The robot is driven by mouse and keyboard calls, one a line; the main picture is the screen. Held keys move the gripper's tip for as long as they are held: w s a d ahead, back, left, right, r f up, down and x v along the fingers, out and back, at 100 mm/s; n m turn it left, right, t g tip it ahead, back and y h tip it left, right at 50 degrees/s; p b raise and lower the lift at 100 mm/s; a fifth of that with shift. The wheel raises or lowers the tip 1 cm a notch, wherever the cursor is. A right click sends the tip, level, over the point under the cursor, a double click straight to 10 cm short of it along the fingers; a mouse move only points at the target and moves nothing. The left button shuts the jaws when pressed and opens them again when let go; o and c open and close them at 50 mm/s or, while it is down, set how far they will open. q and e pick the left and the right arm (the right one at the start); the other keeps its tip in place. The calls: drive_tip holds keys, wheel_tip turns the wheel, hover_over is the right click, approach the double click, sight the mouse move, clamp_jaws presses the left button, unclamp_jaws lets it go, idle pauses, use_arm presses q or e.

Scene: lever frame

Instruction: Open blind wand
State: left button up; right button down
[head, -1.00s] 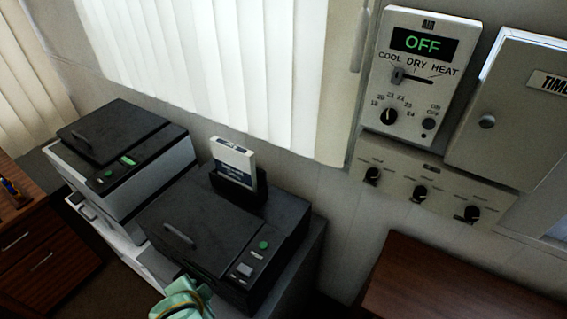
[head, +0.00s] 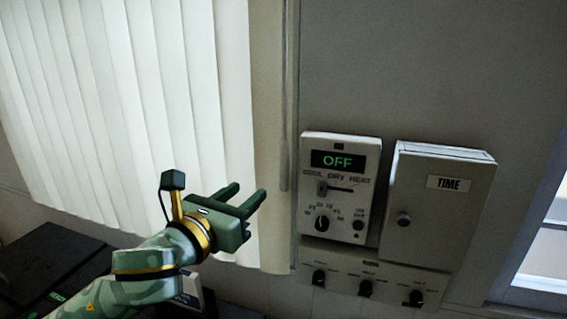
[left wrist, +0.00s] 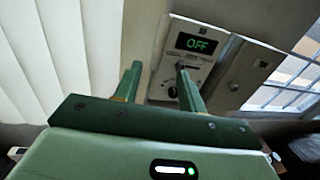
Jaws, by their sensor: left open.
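The blind wand (head: 285,110) is a thin grey rod. The blind's slats hang side by side across the window. My left gripper (head: 250,189) is open and empty, in front of the blind's lower right part. In the head view its fingers point up and right, left of the wand's lower end. In the left wrist view the open fingers (left wrist: 158,78) show, but I cannot make out the wand.
Right of the wand are a wall control panel (head: 338,205) reading OFF, a grey TIME box (head: 436,215) and a knob strip (head: 380,284). A window (head: 540,250) is at far right. A dark printer (head: 40,262) stands low at left.

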sight(282, 163)
use_arm(q)
drive_tip(key=p+x, duration=0.2)
drive_tip(key=x, duration=1.4)
drive_tip(key=shift+w+r+p, duration=0.1)
drive_tip(key=shift+w+p, duration=0.1)
drive_tip(key=shift+p, duration=0.1)
clamp_jaws()
